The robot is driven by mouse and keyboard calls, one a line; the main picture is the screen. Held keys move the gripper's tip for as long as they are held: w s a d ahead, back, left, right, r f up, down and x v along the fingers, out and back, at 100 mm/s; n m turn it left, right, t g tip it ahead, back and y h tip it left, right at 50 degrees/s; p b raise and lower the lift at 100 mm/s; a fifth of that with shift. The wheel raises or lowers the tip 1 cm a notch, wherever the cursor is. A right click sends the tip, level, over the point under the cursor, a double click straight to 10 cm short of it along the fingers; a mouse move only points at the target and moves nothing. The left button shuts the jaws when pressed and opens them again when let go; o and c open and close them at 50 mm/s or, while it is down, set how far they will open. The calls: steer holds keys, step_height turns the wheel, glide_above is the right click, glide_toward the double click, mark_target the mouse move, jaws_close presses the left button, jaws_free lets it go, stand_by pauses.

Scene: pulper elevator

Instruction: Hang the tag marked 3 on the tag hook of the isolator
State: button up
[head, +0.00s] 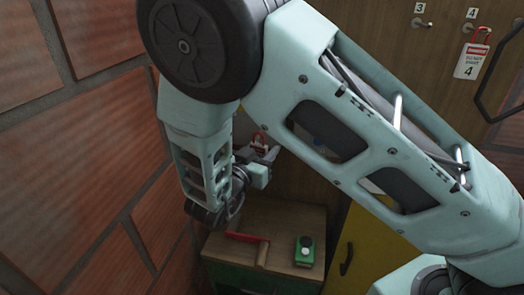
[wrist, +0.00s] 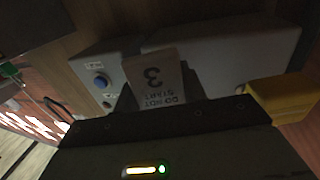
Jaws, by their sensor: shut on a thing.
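My gripper (head: 264,164) is shut on the tag marked 3 (wrist: 153,76), which hangs upside down in the wrist picture between the fingers. In the head view only a red and white bit of the tag (head: 260,143) shows by the fingertips, partly behind my arm. In the wrist view, a grey box with a blue round button (wrist: 100,82) lies just beyond the tag to the left, and a larger pale grey box (wrist: 230,55) lies behind it to the right. I cannot tell which one is the isolator, and I cannot make out its tag hook.
A brick wall (head: 110,170) is close on the left. A tag marked 4 (head: 472,60) hangs on the board; hook 3 (head: 421,22) is bare.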

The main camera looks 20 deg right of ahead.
steer(key=o, duration=1.1)
steer(key=shift+c, duration=0.2)
